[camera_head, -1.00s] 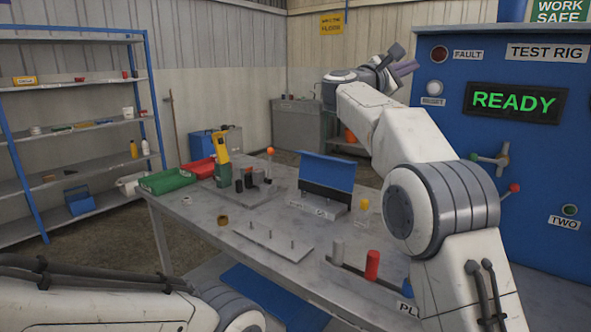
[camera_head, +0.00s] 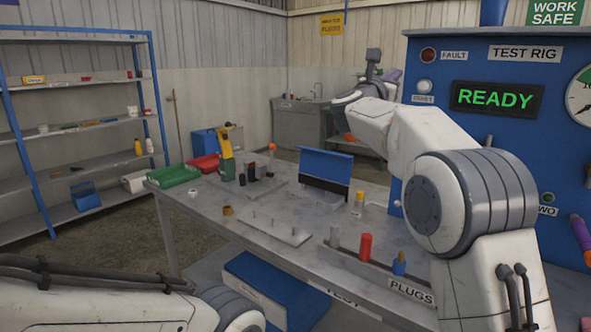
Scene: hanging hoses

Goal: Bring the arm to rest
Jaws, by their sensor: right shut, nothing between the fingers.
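My right arm (camera_head: 420,150) rises from the lower right and reaches out over the table's far right side, in front of the blue test rig. Its gripper (camera_head: 382,66) is small and partly hidden behind the wrist. It is shut and holds nothing, in the air well above the table. My left arm (camera_head: 90,300) lies across the bottom left corner. Its gripper is out of the picture.
The blue test rig (camera_head: 470,65) reads READY and stands close behind my right arm. The grey table (camera_head: 210,215) carries a plate with pegs (camera_head: 275,230), a red plug (camera_head: 365,246), a blue rack (camera_head: 326,165) and green bin (camera_head: 172,176). Shelves (camera_head: 75,80) stand at left.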

